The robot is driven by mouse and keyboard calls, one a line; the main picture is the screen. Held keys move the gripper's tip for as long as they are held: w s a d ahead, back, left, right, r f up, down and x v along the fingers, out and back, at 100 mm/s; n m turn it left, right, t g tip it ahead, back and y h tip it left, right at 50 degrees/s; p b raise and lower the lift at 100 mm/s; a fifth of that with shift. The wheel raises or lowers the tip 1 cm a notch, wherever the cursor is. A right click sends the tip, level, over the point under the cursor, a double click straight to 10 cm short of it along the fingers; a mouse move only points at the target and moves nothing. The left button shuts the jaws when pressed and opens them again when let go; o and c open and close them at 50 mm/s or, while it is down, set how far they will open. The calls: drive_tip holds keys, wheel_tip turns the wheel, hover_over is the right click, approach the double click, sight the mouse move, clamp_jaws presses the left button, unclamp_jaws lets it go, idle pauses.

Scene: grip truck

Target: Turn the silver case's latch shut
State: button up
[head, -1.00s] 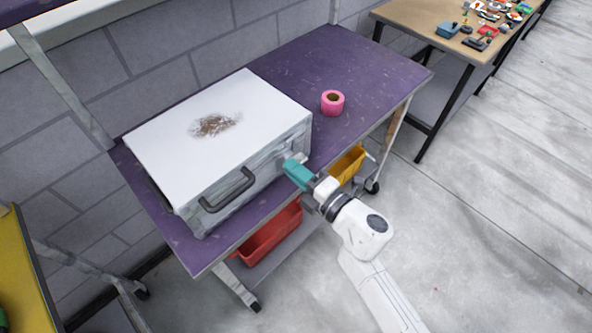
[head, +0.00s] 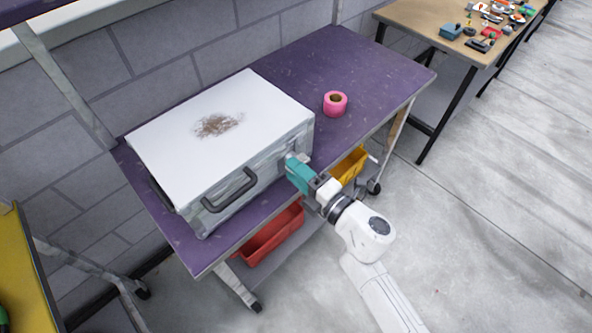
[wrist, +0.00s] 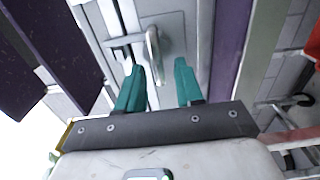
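The silver case (head: 205,150) lies closed on the purple table, its black handle (head: 229,190) on the front side. My gripper (head: 292,163) is at the right end of that front side, close to the case. In the wrist view the latch (wrist: 153,45) is a silver lever on the case's grey side (wrist: 178,30). My gripper's two teal fingers (wrist: 160,76) are apart, and the lever's near end reaches between their tips. Gaps show on both sides of the lever, so the fingers do not look shut on it. In the head view my gripper hides the latch.
A pink tape roll (head: 335,103) stands on the purple table (head: 375,70) right of the case. A red bin (head: 268,240) and a yellow bin (head: 348,165) sit below the tabletop. A tan table (head: 425,25) with small tools stands at the back right. The floor at right is clear.

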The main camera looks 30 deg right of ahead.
drive_tip(key=b+v, duration=0.1)
drive_tip(key=v, duration=0.9)
drive_tip(key=shift+s+b, duration=0.2)
drive_tip(key=shift+b, duration=0.2)
drive_tip(key=s+d+f+m+g+h, duration=0.25)
drive_tip(key=d+m+g+h, duration=0.25)
drive_tip(key=d+m+h, duration=0.8)
drive_tip(key=s+a+f+m+g+y, duration=0.3)
drive_tip(key=s+f+m+g, duration=0.1)
drive_tip(key=s, duration=0.3)
drive_tip(key=s+a+f+m+g+y, duration=0.4)
drive_tip(key=s+m+g, duration=0.1)
drive_tip(key=s+g, duration=0.2)
drive_tip(key=shift+s+f, duration=0.4)
drive_tip(key=shift+s, duration=0.25)
